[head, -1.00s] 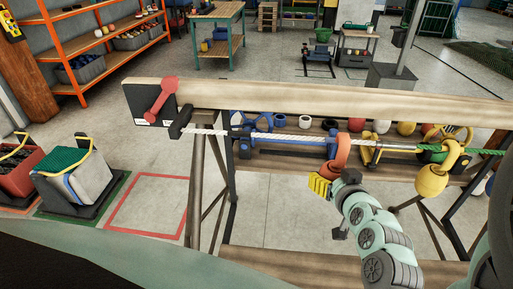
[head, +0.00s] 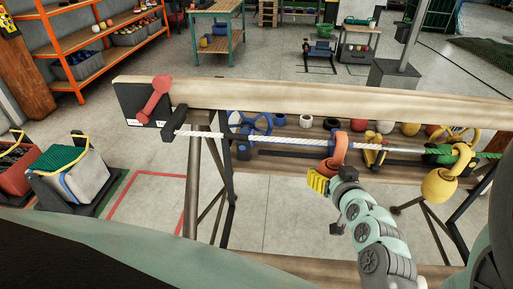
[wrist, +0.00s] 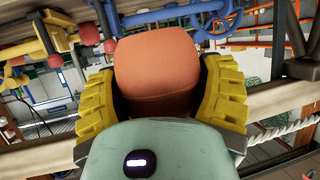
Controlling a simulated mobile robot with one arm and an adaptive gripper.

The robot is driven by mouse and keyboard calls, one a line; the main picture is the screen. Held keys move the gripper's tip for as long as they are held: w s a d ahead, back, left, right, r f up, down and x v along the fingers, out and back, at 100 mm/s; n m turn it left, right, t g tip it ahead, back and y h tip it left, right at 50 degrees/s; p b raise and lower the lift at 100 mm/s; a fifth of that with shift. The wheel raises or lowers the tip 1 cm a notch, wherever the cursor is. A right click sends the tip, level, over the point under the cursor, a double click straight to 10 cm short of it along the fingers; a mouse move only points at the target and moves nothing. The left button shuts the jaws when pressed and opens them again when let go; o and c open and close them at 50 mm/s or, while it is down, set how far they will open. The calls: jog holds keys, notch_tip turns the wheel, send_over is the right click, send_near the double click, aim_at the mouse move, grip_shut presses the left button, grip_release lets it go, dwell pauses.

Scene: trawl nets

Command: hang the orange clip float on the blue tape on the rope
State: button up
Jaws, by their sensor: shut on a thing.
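The orange clip float (head: 334,168) is between the yellow fingers of my gripper (head: 318,183), right of the rope's middle. Its open ring overlaps the rope line in the head view; I cannot tell whether it touches the rope. In the wrist view the float (wrist: 156,68) fills the space between both fingers of my gripper (wrist: 160,88). The white rope (head: 290,140) runs below the wooden beam and also shows at the right of the wrist view (wrist: 285,131). A blue patch (head: 242,136) on the rope line left of the float looks like the tape, against other blue parts.
A yellow clip float (head: 439,185) hangs near the rope's green right part (head: 487,155). The wooden beam (head: 300,95) runs above the rope, with a red clip-shaped piece (head: 154,100) at its left end. Blue tools and several coloured floats lie behind the rope.

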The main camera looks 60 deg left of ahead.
jog(key=shift+f, duration=0.2)
jog(key=o, duration=1.1)
jog(key=shift+w, duration=0.1)
jog(key=shift+o, duration=0.2)
jog(key=v, duration=0.7)
jog(key=shift+d, duration=0.3)
jog(key=shift+r, duration=0.1)
